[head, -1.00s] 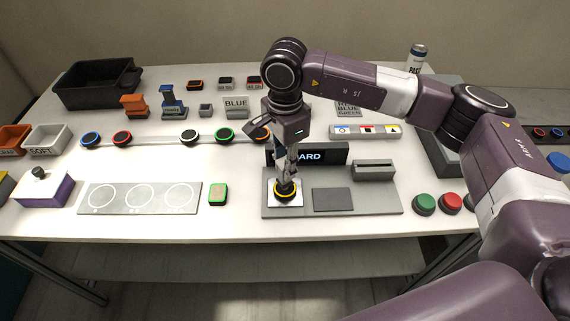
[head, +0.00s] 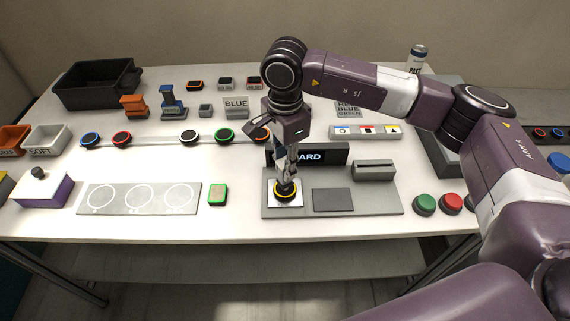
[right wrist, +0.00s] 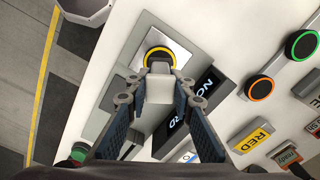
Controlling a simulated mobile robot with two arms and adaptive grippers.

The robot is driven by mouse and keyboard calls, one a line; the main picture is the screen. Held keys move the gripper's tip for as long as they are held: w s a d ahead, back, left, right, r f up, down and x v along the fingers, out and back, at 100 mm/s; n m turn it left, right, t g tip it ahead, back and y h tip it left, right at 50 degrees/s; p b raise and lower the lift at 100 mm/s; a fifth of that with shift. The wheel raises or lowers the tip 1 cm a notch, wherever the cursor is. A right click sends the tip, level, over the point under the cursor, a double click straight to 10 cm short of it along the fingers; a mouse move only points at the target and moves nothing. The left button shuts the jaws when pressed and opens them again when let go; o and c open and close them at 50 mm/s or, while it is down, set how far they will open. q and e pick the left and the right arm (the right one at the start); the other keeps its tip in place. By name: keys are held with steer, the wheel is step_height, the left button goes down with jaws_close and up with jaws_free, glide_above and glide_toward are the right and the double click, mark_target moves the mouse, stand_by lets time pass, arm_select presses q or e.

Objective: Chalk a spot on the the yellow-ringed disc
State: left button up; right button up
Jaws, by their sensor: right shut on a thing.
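The yellow-ringed disc (head: 285,195) is black and lies flat on a white square pad (head: 274,205) at the left of a grey board. The disc also shows in the right wrist view (right wrist: 161,53), just past the fingertips. My right gripper (head: 287,177) points down right over the disc. It is shut on a pale block, the chalk (right wrist: 160,90), seen between the fingers in the right wrist view. The chalk's lower end is at or just above the disc; I cannot tell if it touches. My left gripper is not in view.
The grey board (head: 385,209) also bears a dark plate (head: 332,200), a slotted block (head: 373,170) and a dark sign (head: 325,154). Other ringed discs stand on a rail behind. Green (head: 425,204) and red (head: 450,203) buttons are to the right.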

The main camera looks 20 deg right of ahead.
steer(key=shift+r+p, duration=1.35)
steer(key=shift+r, duration=2.2)
steer(key=shift+f, duration=0.1)
steer(key=shift+s+d+n, duration=0.15)
steer(key=shift+s+n, duration=0.15)
steer(key=shift+n, duration=0.1)
steer(key=s+d+f+n+b, duration=0.1)
steer(key=s+d+n, duration=0.1)
steer(key=s+n, duration=0.4)
steer(key=s+d+f+n, duration=0.1)
steer(key=s+n, duration=0.6)
steer(key=n, duration=0.1)
steer(key=shift+s+d+b, duration=0.2)
steer(key=shift+d+b, duration=0.2)
steer(key=shift+w, duration=0.1)
